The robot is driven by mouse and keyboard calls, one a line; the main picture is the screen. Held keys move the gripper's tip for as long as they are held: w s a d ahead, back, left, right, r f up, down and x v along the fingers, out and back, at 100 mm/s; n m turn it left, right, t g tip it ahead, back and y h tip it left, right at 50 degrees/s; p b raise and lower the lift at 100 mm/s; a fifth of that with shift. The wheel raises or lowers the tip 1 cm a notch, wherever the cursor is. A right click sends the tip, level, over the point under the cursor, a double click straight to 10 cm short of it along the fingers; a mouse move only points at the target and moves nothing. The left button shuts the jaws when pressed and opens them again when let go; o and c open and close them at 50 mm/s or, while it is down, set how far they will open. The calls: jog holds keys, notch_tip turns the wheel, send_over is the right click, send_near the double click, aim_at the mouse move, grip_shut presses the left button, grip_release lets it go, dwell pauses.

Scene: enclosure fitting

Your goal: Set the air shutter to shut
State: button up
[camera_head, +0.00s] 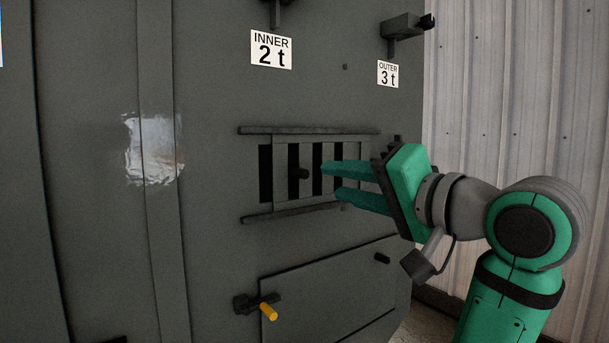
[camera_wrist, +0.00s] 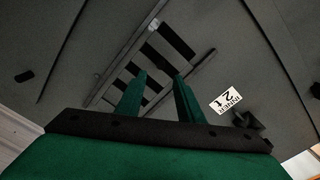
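The air shutter (camera_head: 280,185) is a grey slotted plate between two horizontal rails on the enclosure's front. The slots and rails also show in the wrist view (camera_wrist: 143,56). My gripper (camera_head: 331,181) is open, with its two teal fingers one above the other, pointing left at the shutter. In the wrist view the open fingers (camera_wrist: 159,78) overlap the shutter.
Above are an "INNER 2 t" label (camera_head: 271,50) and an "OUTER 3 t" label (camera_head: 388,75), with dark brackets over them. Below is a hatch (camera_head: 335,290) with a yellow-tipped handle (camera_head: 268,311). A corrugated wall (camera_head: 500,90) stands at the right.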

aim_at(307, 175)
jog(key=x, duration=1)
jog(key=shift+w+a, duration=0.2)
jog(key=shift+a, duration=0.1)
jog(key=shift+c, duration=0.3)
grip_shut()
